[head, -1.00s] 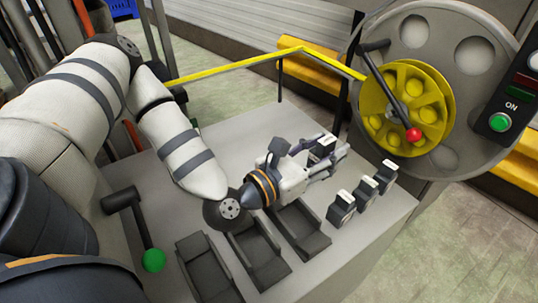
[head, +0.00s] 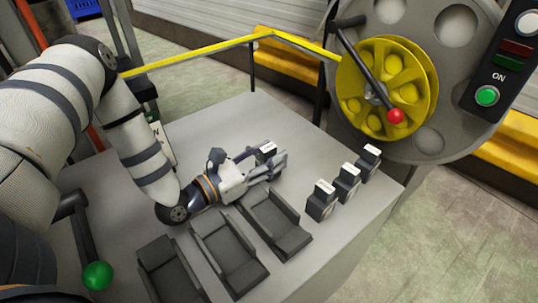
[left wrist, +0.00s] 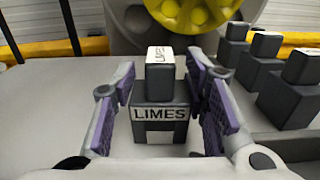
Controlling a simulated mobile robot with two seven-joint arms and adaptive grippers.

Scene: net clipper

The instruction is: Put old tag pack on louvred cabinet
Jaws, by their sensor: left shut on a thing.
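My left gripper (head: 268,166) is shut on a dark pack with a white top (head: 265,149), over the grey work surface (head: 215,130). In the left wrist view this pack (left wrist: 160,95) stands upright between the purple finger pads of the gripper (left wrist: 162,115), and its label reads LIMES. Whether it is the old tag pack, I cannot tell. Three similar packs (head: 347,180) stand in a row to the right; their labels are too small to read. No louvred cabinet is clearly identifiable. My right gripper is not in view.
Several empty dark trays (head: 230,252) lie in front of the gripper. A large grey disc with a yellow wheel (head: 385,85) and a red-knobbed crank stands beyond the surface. A yellow rail (head: 210,58) runs along the back. A green-knobbed lever (head: 97,275) is at the left front.

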